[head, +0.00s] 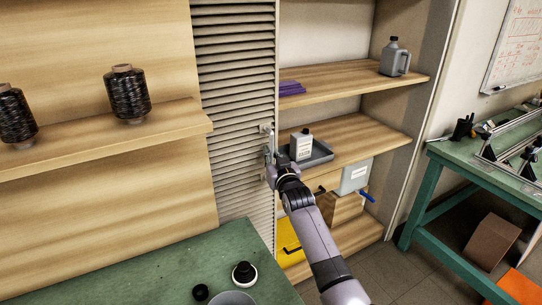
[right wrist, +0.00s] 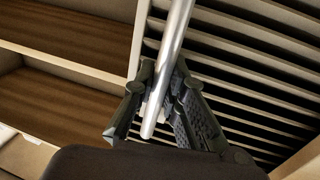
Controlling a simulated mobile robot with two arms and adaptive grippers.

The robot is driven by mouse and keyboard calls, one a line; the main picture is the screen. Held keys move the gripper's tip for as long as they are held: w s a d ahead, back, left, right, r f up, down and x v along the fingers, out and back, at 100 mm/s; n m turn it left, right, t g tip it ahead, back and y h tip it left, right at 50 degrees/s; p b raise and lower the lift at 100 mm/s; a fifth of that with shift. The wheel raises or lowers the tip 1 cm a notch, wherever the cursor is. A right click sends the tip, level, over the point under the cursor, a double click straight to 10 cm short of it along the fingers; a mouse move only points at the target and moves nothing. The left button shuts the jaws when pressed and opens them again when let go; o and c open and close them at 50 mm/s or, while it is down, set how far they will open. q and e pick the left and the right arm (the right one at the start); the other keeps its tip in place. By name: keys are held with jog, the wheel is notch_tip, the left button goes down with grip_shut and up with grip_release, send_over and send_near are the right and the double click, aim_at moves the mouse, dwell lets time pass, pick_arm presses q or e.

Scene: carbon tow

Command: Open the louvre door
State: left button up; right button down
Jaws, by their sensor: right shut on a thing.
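The louvre door (head: 235,105) is a pale slatted panel, with open shelves showing to the right of its edge. Its slats also fill the right side of the right wrist view (right wrist: 240,55). The door handle (head: 265,129) shows its upper mount near the door's right edge; lower down my gripper hides it. In the right wrist view the handle is a smooth metal bar (right wrist: 172,55) running between the fingers. My right gripper (head: 270,160) is shut on this bar. My left gripper is not in view.
Shelves hold a grey jug (head: 394,58), purple items (head: 292,89), and a white bottle (head: 301,145) in a grey tray (head: 322,152). A green table (head: 195,262) with a black-and-white round item (head: 244,273) stands in front. A green workbench (head: 480,165) is at right.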

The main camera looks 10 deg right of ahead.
jog(key=c, duration=2.1)
grip_release()
jog(key=shift+a+f, duration=0.2)
jog(key=o, duration=0.3)
jog(key=shift+s+a+r, duration=0.1)
jog(key=shift+o, duration=1)
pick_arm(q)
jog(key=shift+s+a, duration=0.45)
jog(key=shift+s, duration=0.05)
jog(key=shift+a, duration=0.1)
pick_arm(e)
jog(key=shift+s, duration=0.1)
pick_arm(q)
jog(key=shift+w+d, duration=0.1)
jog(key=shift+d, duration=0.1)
pick_arm(e)
jog(key=s+d, duration=0.2)
jog(key=s, duration=0.9)
jog(key=shift+s, duration=0.3)
